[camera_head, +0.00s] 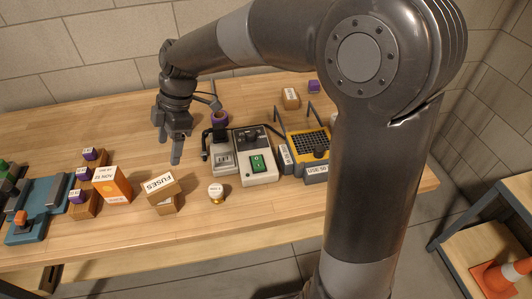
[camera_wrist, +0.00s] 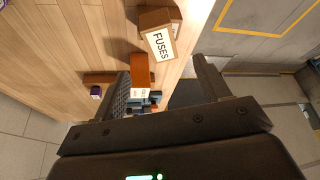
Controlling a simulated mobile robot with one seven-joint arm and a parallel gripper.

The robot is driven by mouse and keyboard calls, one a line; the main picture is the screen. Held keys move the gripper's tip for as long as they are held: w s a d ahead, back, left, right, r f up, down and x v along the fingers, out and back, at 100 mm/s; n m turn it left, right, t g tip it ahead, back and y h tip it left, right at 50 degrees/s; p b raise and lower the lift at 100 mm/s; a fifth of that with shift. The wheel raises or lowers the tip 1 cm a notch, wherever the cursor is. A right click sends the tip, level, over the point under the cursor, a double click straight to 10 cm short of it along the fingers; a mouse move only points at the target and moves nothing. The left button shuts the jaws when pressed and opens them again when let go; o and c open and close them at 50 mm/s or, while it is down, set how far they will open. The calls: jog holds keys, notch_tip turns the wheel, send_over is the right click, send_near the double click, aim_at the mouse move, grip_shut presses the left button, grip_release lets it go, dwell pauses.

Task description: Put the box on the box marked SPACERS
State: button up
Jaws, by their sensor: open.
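A brown cardboard box marked FUSES (camera_head: 160,184) sits tilted or turned on top of another brown box (camera_head: 167,207) near the table's front edge. The FUSES box also shows in the wrist view (camera_wrist: 160,42), with brown box surface behind it. I cannot read SPACERS on any box; the lower box's marking is not legible. An orange box (camera_head: 113,186) with a white top label stands just left of the pair and shows in the wrist view (camera_wrist: 141,72). My gripper (camera_head: 172,148) is open and empty, above the table behind the FUSES box, fingers apart.
Several wooden blocks with purple tops (camera_head: 82,203) stand left, beside a blue device (camera_head: 38,208). A white-topped knob (camera_head: 216,192) stands right of the boxes. A grey device with a green switch (camera_head: 257,162) and a yellow device (camera_head: 308,145) stand farther right. The table's back left is clear.

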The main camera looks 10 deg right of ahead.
jog(key=s+d+r+m+t+h, duration=0.1)
jog(key=s+d+r+m+t, duration=0.1)
jog(key=s+d+m, duration=0.3)
jog(key=s+d+r+m+t+h, duration=0.1)
jog(key=s+d+m+t, duration=0.1)
jog(key=s+d+m, duration=0.4)
jog(key=s+d+r+m+t+h, duration=0.2)
jog(key=s+d+m, duration=0.4)
jog(key=d+m, duration=0.5)
jog(key=d+t, duration=0.1)
jog(key=d, duration=0.3)
jog(key=shift+d+r, duration=0.15)
jog(key=shift+r, duration=0.2)
